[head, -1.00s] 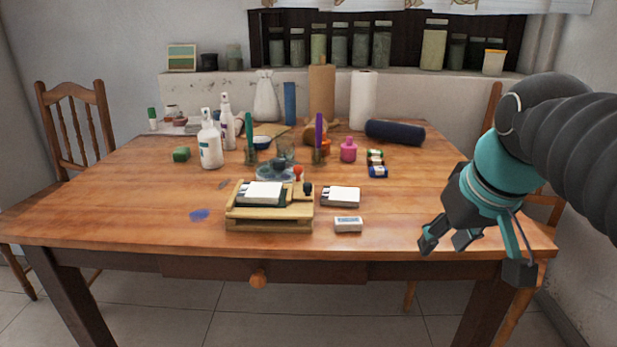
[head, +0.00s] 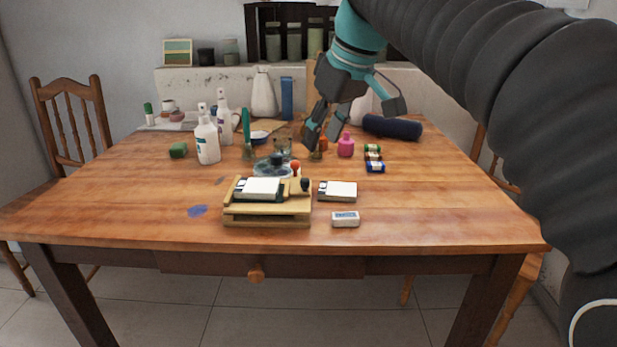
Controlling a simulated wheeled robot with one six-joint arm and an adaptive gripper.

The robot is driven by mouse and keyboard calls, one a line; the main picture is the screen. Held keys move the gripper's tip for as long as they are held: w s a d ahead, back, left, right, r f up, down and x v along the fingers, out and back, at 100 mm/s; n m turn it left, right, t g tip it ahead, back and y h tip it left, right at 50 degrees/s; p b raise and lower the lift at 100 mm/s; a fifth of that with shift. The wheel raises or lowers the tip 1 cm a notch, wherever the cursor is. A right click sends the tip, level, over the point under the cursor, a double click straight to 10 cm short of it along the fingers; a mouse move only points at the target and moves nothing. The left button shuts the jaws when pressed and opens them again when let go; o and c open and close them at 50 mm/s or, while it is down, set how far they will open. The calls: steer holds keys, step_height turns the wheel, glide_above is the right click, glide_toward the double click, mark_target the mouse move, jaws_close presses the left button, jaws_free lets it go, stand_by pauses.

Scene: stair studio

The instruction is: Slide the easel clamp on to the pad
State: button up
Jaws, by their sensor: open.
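A small wooden easel (head: 267,217) lies low near the front middle of the table. A white-topped pad (head: 260,187) rests on it, toward its left. A dark knob (head: 304,185) sits at the easel's right, beside the pad and apart from it; it looks like part of the clamp. A red ball (head: 295,167) shows just behind it, and I cannot tell whether it belongs to the clamp. My gripper (head: 354,120) is open and empty, raised above the back half of the table, behind and right of the easel in the picture.
A second pad-like block (head: 338,191) and a white eraser box (head: 345,219) lie right of the easel. Bottles (head: 208,143), a pink jar (head: 346,145), small paint tubs (head: 375,166) and a dark roll (head: 392,127) stand behind. The front right tabletop is clear.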

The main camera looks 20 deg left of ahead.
mark_target(306, 180)
steer(key=b+x, duration=0.1)
steer(key=x, duration=0.9)
steer(key=shift+w+f, duration=0.1)
steer(key=shift+f, duration=0.05)
jaws_close()
